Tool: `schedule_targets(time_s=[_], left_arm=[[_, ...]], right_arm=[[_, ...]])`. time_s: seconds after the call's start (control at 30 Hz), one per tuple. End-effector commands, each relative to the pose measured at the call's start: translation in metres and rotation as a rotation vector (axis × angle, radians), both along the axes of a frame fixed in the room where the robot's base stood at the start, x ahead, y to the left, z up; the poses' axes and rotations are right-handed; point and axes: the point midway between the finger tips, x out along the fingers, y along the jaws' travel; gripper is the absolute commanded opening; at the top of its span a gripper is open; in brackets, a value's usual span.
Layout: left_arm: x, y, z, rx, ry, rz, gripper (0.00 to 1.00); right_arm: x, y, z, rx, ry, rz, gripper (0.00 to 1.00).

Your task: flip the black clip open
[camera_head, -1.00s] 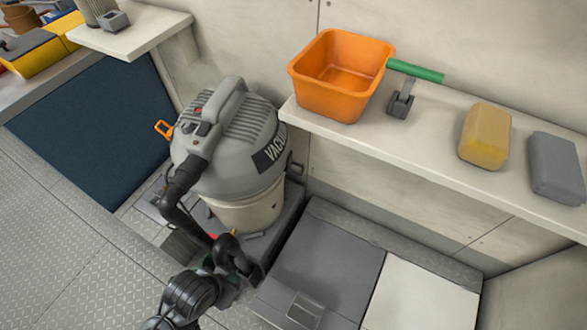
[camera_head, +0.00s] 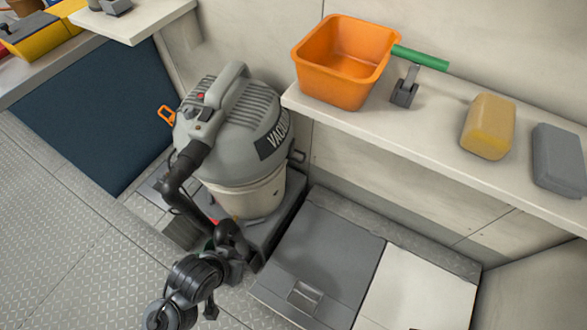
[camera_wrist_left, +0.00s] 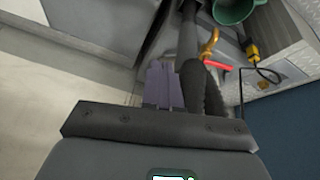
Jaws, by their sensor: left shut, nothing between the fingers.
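The grey vacuum (camera_head: 235,130) stands in the recess, its ribbed lid over a beige drum (camera_head: 245,195). A small dark part (camera_head: 297,157), which looks like the black clip, sticks out at the right of its rim; I cannot make out its position. An orange clip-like part (camera_head: 167,119) stands out at the left. In the left wrist view my left gripper (camera_wrist_left: 165,84) is shut and empty, beside the black hose (camera_wrist_left: 205,92). My right gripper is out of view.
The shelf at right holds an orange bin (camera_head: 342,65), a green-handled tool (camera_head: 420,58), a yellow block (camera_head: 488,125) and a grey block (camera_head: 558,160). Hatch panels (camera_head: 318,250) lie below. A green cup (camera_wrist_left: 235,10) and a yellow plug (camera_wrist_left: 252,50) show near the hose.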

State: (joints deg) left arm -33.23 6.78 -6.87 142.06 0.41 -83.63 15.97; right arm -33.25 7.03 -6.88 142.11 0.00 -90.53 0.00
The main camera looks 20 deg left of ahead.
Motion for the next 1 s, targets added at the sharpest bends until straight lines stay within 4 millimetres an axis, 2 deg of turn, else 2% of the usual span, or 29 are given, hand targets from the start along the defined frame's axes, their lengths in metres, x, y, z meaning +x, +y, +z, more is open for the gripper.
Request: schedule_targets(time_s=[0.3,0.53,0.73,0.9,1.0], left_arm=[[0.064,-0.004,0.029,-0.422,-0.347,0.523,0.0],[0.096,-0.004,0.052,-0.875,-0.568,0.831,0.0],[0.102,0.0,0.069,-1.348,-0.695,0.992,0.0],[0.092,0.002,0.074,-1.691,-0.724,1.017,0.0],[0.081,0.002,0.071,-1.831,-0.716,1.002,0.0]], right_arm=[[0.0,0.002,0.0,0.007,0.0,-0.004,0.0],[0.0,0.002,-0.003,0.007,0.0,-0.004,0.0],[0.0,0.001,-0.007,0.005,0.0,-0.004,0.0],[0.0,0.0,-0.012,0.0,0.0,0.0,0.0],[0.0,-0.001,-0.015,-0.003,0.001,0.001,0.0]])
